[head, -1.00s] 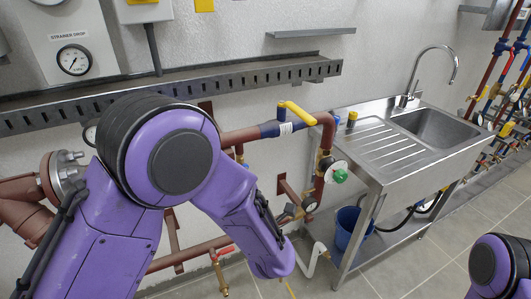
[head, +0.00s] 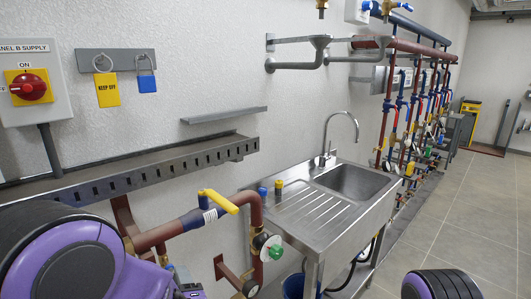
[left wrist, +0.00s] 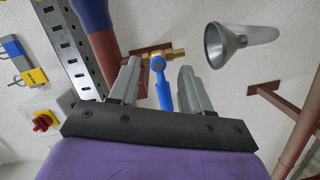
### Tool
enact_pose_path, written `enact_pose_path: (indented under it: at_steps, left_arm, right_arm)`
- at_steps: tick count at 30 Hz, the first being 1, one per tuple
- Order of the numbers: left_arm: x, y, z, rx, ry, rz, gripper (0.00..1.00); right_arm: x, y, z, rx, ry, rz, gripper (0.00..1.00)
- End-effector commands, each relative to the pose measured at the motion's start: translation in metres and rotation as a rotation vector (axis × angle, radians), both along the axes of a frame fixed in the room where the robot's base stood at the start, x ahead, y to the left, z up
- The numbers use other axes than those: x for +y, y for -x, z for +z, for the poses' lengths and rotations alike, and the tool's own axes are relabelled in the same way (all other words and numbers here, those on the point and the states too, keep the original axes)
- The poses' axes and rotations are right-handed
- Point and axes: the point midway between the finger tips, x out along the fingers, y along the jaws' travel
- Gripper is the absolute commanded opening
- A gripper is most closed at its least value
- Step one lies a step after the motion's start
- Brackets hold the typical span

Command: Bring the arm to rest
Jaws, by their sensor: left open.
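My left gripper (left wrist: 159,64) shows in the left wrist view with its two grey fingers apart and nothing held between them. A valve with a blue lever (left wrist: 163,88) appears in the gap between the fingers, behind them; I cannot tell how far away it is. In the head view my purple and black left arm fills the lower left corner, and its gripper is not clear there. A black and purple link of my right arm shows at the bottom right. My right gripper is out of view.
A steel sink (head: 352,184) stands at centre. A red-brown pipe with a yellow-handled valve (head: 220,201) runs left of it. A slotted metal rail (head: 150,172) crosses the wall beside a switch panel (head: 38,85). A grey funnel (left wrist: 222,45) shows in the wrist view. The floor (head: 450,235) at right is clear.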

Motion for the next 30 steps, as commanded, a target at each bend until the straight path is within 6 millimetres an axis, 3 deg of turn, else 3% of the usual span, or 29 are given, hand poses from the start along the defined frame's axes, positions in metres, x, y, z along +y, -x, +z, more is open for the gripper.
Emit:
enact_pose_path:
  at_steps: [5,11,14,18,21,24,27,30]
  left_arm:
    - [0.009,0.011,-0.054,0.276,-0.19,-0.163,0.48]
    - [0.029,0.058,-0.137,0.628,-0.363,-0.358,0.48]
    - [0.046,0.106,-0.189,0.848,-0.429,-0.477,0.48]
    - [0.073,0.203,-0.254,1.167,-0.452,-0.639,0.48]
    - [0.09,0.261,-0.277,1.313,-0.415,-0.666,0.48]
    - [0.101,0.295,-0.289,1.394,-0.386,-0.655,0.48]
    - [0.101,0.308,-0.294,1.424,-0.373,-0.659,0.48]
    - [0.101,0.309,-0.294,1.425,-0.373,-0.659,0.48]
  right_arm:
    - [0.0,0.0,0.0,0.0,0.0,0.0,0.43]
    - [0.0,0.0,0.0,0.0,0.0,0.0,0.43]
    - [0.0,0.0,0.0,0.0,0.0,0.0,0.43]
    - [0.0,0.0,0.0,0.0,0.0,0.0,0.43]
    - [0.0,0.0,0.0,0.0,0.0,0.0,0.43]
    - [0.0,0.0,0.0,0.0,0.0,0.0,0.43]
    - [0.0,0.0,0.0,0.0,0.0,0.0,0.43]
    - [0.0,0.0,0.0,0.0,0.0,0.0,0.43]
